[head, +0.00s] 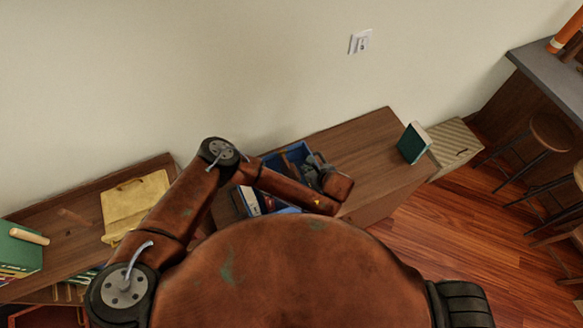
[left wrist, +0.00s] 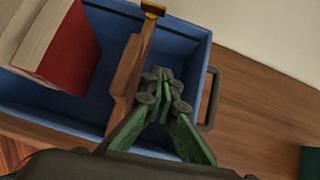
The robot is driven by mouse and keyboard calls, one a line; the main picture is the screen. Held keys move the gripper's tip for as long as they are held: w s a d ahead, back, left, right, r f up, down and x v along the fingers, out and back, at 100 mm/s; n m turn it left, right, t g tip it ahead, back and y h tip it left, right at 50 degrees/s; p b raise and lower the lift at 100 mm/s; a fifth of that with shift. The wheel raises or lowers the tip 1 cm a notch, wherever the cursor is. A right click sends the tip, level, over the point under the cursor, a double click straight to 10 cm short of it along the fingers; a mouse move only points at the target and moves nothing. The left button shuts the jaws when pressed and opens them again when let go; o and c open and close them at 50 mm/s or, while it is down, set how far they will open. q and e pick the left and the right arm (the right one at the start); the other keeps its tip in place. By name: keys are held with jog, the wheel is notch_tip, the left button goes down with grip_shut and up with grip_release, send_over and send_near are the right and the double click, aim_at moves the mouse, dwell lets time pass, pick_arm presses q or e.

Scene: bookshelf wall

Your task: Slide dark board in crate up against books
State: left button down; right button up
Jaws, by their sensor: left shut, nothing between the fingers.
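The blue crate (head: 299,148) stands on the wooden shelf top, partly hidden by my left arm; its rim shows in the left wrist view (left wrist: 190,32). Books with a red cover and pale pages (left wrist: 72,45) stand at its left side in that view. The dark brown board (left wrist: 128,75), with a yellowish end at the top, is seen edge-on in the crate, with a gap between it and the books. My left gripper (left wrist: 163,78) is shut and empty, its green fingers down in the crate just right of the board; I cannot tell whether they touch. In the head view the gripper (head: 314,163) is over the crate.
The crate has a dark handle (left wrist: 212,98) on its right wall. A green book (head: 413,143) stands at the right end of the shelf top, with bare wood between. A woven box (head: 455,147) stands beyond the right end.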

pick_arm(q)
jog(key=shift+s+a+f+p, duration=0.1)
jog(key=shift+s+a+p, duration=0.95)
jog(key=shift+a, duration=1.2)
jog(key=shift+s+a+r+p, duration=0.1)
jog(key=shift+s+a+p, duration=0.95)
jog(key=shift+a, duration=1.15)
jog(key=shift+s+a+f+p, duration=0.1)
jog(key=shift+s+a+p, duration=0.95)
jog(key=shift+a, duration=1.2)
jog(key=shift+w+d+b, duration=0.15)
jog(key=shift+w+d, duration=0.2)
jog(key=shift+d, duration=0.4)
jog(key=shift+w+d+b, duration=0.2)
jog(key=shift+w+d, duration=0.1)
jog(key=shift+d, duration=0.5)
jog(key=shift+w+d+b, duration=0.15)
jog(key=shift+w+d, duration=0.2)
jog(key=shift+d, duration=0.4)
jog(key=v, duration=1.2)
